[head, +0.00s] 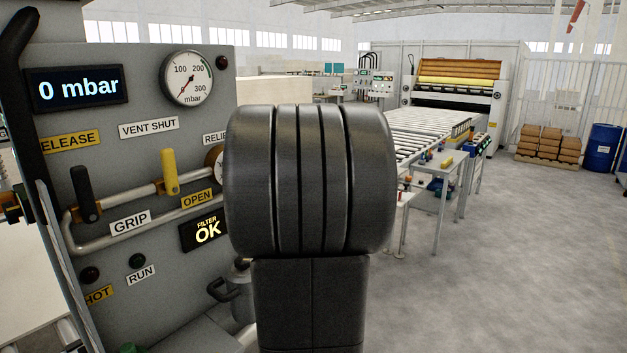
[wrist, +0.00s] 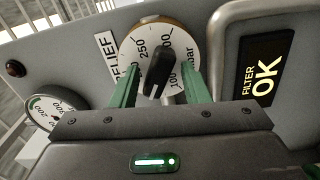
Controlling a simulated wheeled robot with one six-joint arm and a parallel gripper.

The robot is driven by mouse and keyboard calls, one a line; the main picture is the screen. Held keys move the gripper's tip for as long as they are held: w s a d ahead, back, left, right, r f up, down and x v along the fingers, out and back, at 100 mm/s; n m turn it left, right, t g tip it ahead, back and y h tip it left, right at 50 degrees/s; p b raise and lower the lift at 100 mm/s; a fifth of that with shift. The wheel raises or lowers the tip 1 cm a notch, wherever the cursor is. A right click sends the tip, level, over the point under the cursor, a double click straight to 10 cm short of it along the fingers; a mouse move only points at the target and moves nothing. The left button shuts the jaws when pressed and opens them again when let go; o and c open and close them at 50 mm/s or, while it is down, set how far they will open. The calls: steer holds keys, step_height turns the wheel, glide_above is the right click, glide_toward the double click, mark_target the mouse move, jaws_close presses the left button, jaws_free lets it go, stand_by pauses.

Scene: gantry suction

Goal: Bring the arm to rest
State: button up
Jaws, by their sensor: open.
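In the wrist view my gripper (wrist: 160,82) is open, with its two green fingers on either side of the black knob (wrist: 157,68) of the relief dial (wrist: 140,45). The dial has a white face with a tan rim. In the head view my arm covers the gripper and most of the dial; only the dial's left edge (head: 214,158) shows beside the arm.
The grey control panel (head: 120,70) carries a pressure gauge (head: 187,78), a "0 mbar" display (head: 78,87), a black lever (head: 85,190), a yellow lever (head: 169,170), pipes and a "FILTER OK" display (head: 205,232). A roller conveyor (head: 425,132) stands beyond.

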steer(key=n+b, duration=0.1)
steer(key=n, duration=0.2)
stand_by(0.5)
